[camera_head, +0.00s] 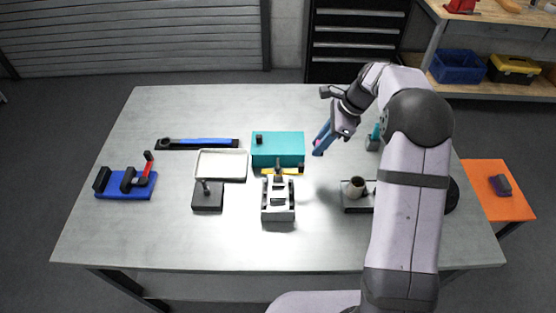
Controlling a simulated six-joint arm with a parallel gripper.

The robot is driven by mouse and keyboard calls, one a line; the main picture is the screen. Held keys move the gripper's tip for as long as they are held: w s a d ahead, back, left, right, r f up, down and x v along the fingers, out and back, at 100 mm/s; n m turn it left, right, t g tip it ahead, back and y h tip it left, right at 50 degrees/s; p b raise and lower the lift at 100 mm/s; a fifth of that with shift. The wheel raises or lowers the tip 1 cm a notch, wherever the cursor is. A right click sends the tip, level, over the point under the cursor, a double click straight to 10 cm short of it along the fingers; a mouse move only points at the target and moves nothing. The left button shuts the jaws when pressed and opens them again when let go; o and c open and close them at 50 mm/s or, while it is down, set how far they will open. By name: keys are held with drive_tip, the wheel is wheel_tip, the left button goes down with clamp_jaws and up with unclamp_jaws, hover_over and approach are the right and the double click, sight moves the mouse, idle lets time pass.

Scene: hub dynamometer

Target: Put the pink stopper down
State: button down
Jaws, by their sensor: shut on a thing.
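My gripper (319,148) hangs over the table just right of the teal box (278,148), its blue fingers pointing down and slightly left. It is shut on the pink stopper (316,142), of which only a small pink patch shows at the left side of the fingers. The rest of the stopper is hidden by the fingers. The stopper appears to be above the tabletop, but the exact gap cannot be told from this view.
The grey table (330,235) is bare at the front. A grey fixture (278,200), a white tray (221,165), a black block (207,196) and a blue fixture (126,188) stand left.

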drive_tip(key=shift+w+m+t+b, duration=0.6)
drive_tip(key=shift+w+m, duration=0.6)
drive_tip(key=shift+m, duration=0.5)
drive_tip(key=shift+f+p, duration=1.35)
drive_tip(key=shift+f, duration=3.7)
drive_tip(key=shift+f, duration=0.15)
drive_tip(key=c, duration=1.5)
unclamp_jaws()
drive_tip(key=shift+c, duration=0.2)
drive_tip(key=shift+r, duration=0.25)
drive_tip(key=b+v, duration=0.2)
drive_tip(key=v, duration=0.9)
drive_tip(key=shift+r+b, duration=0.3)
drive_tip(key=shift+r, duration=0.15)
